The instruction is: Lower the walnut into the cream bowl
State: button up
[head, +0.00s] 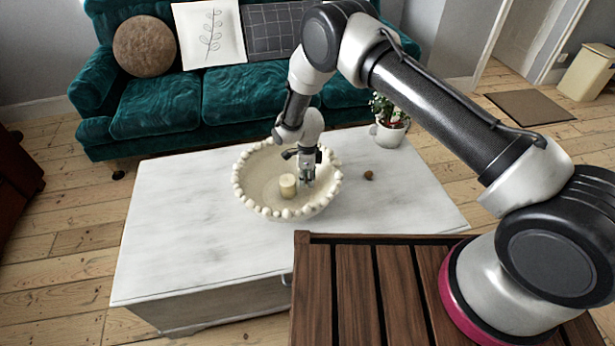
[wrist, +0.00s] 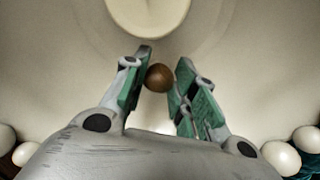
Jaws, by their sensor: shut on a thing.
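The cream bowl (head: 240,187), wide and rimmed with round beads, stands on the white table. My gripper (head: 306,182) points down inside the bowl's rim, right of a cream candle (head: 288,186). In the wrist view, my gripper's green-padded fingers (wrist: 160,84) are shut on the walnut (wrist: 159,77), a round brown ball at their tips. The pale bowl inside (wrist: 60,60) fills the background there. The walnut is hidden by the fingers or too small to make out in the head view. I cannot tell whether it touches the bowl's floor.
The candle also shows at the top of the wrist view (wrist: 148,14), close to the fingertips. A small brown nut-like thing (head: 368,175) lies on the white table (head: 180,235) right of the bowl. A potted plant (head: 391,132) stands behind it. The table's left side is clear.

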jog(key=shift+f, duration=1.3)
dwell(0.4)
jog(key=o, duration=0.8)
